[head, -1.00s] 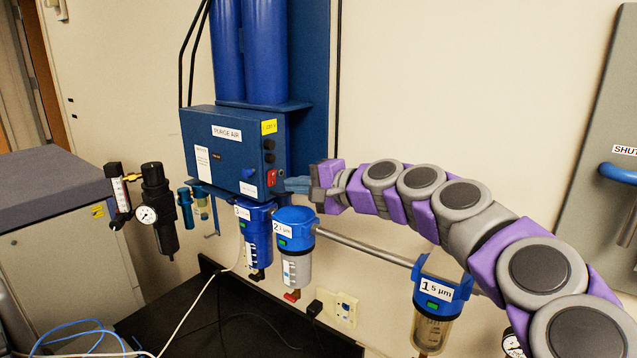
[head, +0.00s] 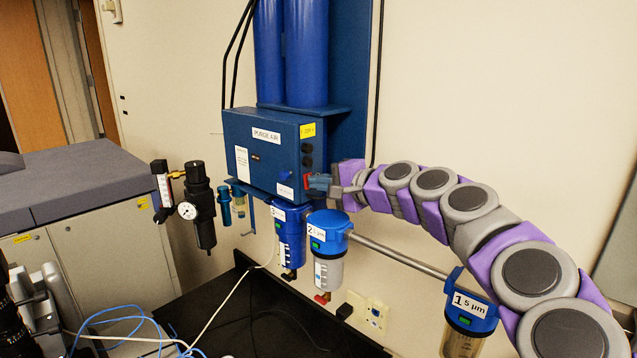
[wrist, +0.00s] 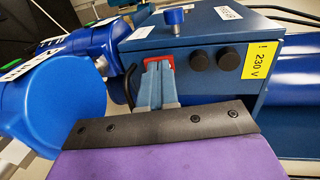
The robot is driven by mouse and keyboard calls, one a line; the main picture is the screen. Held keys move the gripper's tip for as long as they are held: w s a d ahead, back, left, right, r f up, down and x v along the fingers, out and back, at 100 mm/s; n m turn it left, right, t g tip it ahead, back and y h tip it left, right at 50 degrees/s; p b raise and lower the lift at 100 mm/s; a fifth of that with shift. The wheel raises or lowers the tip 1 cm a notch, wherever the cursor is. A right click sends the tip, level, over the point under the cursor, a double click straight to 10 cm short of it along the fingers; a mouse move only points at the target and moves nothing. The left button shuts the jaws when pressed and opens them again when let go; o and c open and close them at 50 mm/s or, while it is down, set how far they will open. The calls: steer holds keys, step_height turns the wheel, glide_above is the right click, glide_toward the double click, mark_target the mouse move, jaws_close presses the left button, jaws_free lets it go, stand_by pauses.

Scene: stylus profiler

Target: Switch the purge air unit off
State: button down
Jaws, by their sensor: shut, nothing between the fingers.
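The purge air unit (head: 262,150) is a blue box on the wall panel with a "PURGE AIR" label. A red rocker switch (head: 307,181) sits low on its right side face. It also shows in the wrist view (wrist: 172,61), partly hidden behind the fingertips. My gripper (head: 314,184) is shut and empty, its tips at the red switch. In the wrist view the closed fingers (wrist: 156,70) reach up to the switch and overlap it. I cannot tell whether they touch it or which way the rocker is tilted.
Two black round caps (wrist: 213,60) and a yellow 230 V label (wrist: 262,60) are beside the switch. Blue-topped filters (head: 328,225) hang below the box. A black regulator with a gauge (head: 200,205) stands to the left. Cables lie on the black surface below.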

steer(key=r+b+v, duration=0.1)
steer(key=r+v, duration=0.1)
steer(key=v, duration=1.1)
steer(key=shift+a+r, duration=0.15)
steer(key=shift+a, duration=0.1)
steer(key=shift+w, duration=0.2)
steer(key=shift+s+d, duration=0.1)
steer(key=shift+d, duration=0.05)
